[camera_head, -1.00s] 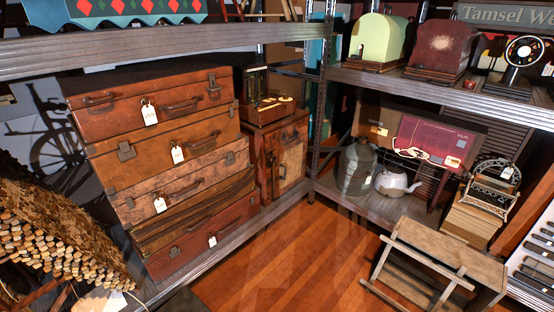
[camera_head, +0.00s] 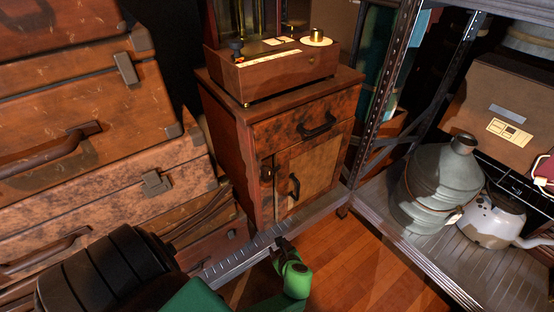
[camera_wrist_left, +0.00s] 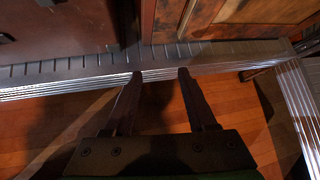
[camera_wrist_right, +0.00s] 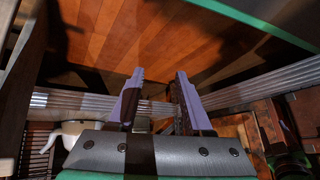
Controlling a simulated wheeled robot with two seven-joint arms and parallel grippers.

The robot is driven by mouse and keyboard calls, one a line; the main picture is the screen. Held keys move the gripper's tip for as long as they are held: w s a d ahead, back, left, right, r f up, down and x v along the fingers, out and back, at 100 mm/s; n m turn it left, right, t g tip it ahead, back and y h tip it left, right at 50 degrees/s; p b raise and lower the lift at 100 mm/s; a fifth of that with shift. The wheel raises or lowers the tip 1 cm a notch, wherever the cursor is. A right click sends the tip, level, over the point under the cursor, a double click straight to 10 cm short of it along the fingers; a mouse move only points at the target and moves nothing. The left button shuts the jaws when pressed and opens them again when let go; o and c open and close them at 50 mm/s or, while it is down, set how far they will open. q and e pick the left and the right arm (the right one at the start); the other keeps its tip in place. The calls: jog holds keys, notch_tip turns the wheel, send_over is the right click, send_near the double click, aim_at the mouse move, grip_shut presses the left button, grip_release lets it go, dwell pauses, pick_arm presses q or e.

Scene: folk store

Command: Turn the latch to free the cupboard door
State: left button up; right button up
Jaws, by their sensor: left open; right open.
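The wooden cupboard (camera_head: 300,140) stands on the metal shelf, with a drawer above and a small door (camera_head: 318,172) below. The door looks shut, with a dark handle (camera_head: 294,187). A small dark metal piece (camera_head: 267,173), apparently the latch, sits at the door's left edge; its exact turn is too small to tell. My left gripper (camera_wrist_left: 160,73) is open and empty, in front of the shelf edge below the cupboard, which shows at the top of the left wrist view (camera_wrist_left: 225,18). My right gripper (camera_wrist_right: 157,76) is open and empty, over the floor and shelf edge.
Stacked suitcases (camera_head: 90,150) stand close on the cupboard's left. A wooden apparatus (camera_head: 275,70) rests on its top. The metal shelf edge (camera_head: 250,246) runs in front. A shelf post (camera_head: 385,95), a grey jug (camera_head: 438,185) and a white kettle (camera_head: 492,218) are right.

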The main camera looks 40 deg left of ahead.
aim_at(269, 176)
pick_arm(q)
jog(key=w+d+r+m+t+y+b, duration=0.2)
jog(key=w+r+m+t+y+b, duration=0.2)
jog(key=w+r+y+b, duration=0.35)
jog(key=s+d+r+n+g+y+b, duration=0.1)
jog(key=s+r+y+b, duration=0.2)
jog(key=r, duration=0.3)
jog(key=s+d+r+n+g+y+b, duration=0.1)
jog(key=s+r+y+b, duration=0.25)
jog(key=r, duration=0.25)
jog(key=shift+h, duration=0.4)
jog(key=x, duration=0.4)
jog(key=b+x, duration=0.1)
jog(key=x, duration=0.8)
jog(key=shift+w+b, duration=0.35)
jog(key=shift+w+a+r, duration=0.15)
jog(key=shift+a+r, duration=0.15)
jog(key=shift+a, duration=0.05)
grip_shut()
pick_arm(e)
jog(key=w+a+m+t+y, duration=0.1)
jog(key=w+a+t+y, duration=0.2)
jog(key=a, duration=0.6)
jog(key=w+t, duration=0.2)
jog(key=w, duration=0.1)
jog(key=shift+w+y, duration=0.3)
jog(key=shift+w, duration=0.05)
